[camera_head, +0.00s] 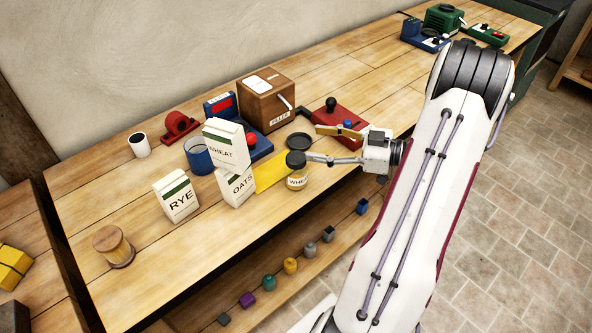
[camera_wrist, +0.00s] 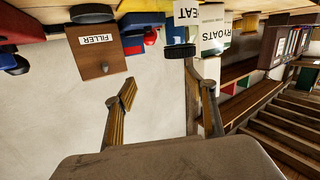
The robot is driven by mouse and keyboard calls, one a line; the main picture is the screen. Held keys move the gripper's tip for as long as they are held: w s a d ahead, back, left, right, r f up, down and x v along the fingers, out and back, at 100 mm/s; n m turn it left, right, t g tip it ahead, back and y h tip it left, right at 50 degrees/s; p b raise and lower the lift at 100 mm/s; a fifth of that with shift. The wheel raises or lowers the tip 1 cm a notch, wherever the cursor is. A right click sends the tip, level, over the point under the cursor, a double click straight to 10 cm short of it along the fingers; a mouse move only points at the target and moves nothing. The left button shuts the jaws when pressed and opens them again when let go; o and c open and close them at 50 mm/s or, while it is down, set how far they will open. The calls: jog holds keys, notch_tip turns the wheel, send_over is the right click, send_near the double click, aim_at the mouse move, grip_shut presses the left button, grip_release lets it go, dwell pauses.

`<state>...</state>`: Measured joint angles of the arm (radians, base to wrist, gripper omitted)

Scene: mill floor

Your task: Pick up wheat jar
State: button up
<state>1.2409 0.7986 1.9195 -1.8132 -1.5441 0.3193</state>
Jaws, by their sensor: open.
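The wheat jar (camera_head: 297,180) is a small glass jar with a dark lid and a label reading "WHE". It stands upright near the table's front edge in the head view. In the upside-down wrist view, the jar with its black lid (camera_wrist: 180,51) is at top centre. My gripper (camera_head: 313,143) is open, its fingers pointing left. One finger reaches the jar's lid in the picture; I cannot tell whether it touches.
A white wheat carton (camera_head: 226,148), an oats carton (camera_head: 238,190) and a rye carton (camera_head: 177,197) stand left of the jar. A yellow sheet (camera_head: 271,173) lies beside it. Behind are a dark round dish (camera_head: 299,141), a wooden filler box (camera_head: 267,100) and a red device (camera_head: 334,117).

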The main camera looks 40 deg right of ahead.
aim_at(296, 158)
jog(key=shift+m+t, duration=0.8)
jog(key=s+a+f, duration=0.1)
jog(key=s+f, duration=0.1)
jog(key=s+a+f, duration=0.1)
jog(key=s, duration=0.1)
jog(key=shift+a+f, duration=0.2)
jog(key=shift+f, duration=0.2)
jog(key=shift+x, duration=1.25)
jog(key=shift+x, duration=2.6)
jog(key=shift+f, duration=0.2)
jog(key=c, duration=1.4)
